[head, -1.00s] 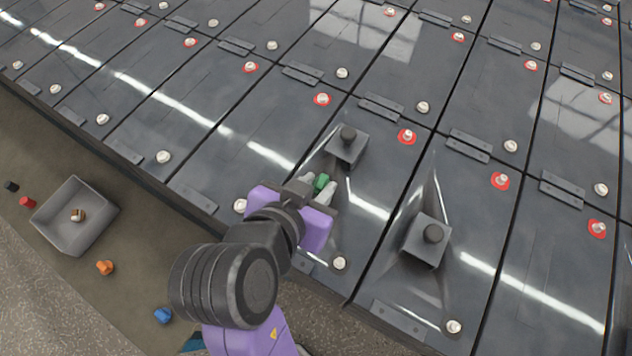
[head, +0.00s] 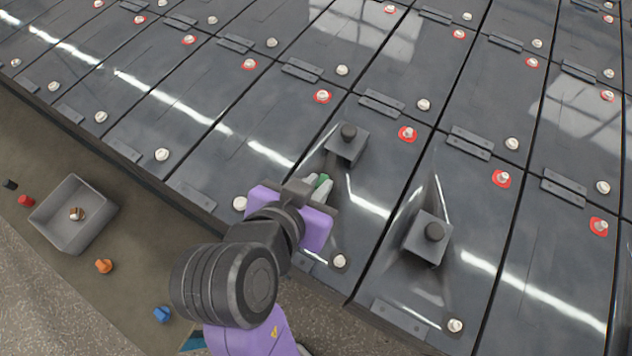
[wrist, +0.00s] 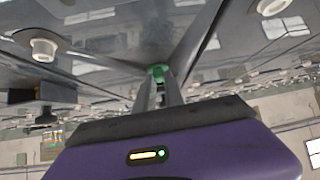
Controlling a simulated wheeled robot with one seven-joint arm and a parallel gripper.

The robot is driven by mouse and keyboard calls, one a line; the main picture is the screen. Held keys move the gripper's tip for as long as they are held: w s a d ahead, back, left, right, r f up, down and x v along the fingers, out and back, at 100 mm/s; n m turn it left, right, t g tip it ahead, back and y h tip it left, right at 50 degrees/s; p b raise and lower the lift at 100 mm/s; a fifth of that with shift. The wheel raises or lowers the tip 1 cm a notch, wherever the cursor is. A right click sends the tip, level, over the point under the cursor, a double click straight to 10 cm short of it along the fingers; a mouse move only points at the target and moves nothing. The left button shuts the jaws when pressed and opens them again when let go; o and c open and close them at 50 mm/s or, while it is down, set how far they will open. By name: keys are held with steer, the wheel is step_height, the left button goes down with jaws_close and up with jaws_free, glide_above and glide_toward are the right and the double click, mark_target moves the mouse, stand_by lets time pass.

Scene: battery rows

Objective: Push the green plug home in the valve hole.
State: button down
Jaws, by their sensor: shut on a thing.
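The green plug (head: 323,182) is between the fingertips of my gripper (head: 318,185), low over a dark battery panel in the head view. My gripper is shut on it. In the wrist view the green plug (wrist: 158,72) shows at the tips of my gripper (wrist: 160,80), up against the dark panel surface. The valve hole is hidden behind the plug and fingers, so I cannot tell how deep the plug sits.
Two grey boxes with black knobs (head: 347,146) (head: 428,238) stand on the panels beside my gripper. White terminals (head: 340,261) stick up nearby. A grey tray (head: 60,225) and loose red (head: 26,201), orange (head: 104,266) and blue (head: 162,314) plugs lie on the left ledge.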

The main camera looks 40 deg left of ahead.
steer(key=shift+f, duration=0.2)
steer(key=c, duration=1.3)
jaws_free()
steer(key=shift+c, duration=0.2)
steer(key=shift+o, duration=0.4)
steer(key=o, duration=0.4)
steer(key=shift+r, duration=0.1)
steer(key=shift+r+p, duration=3.15)
steer(key=shift+r, duration=0.35)
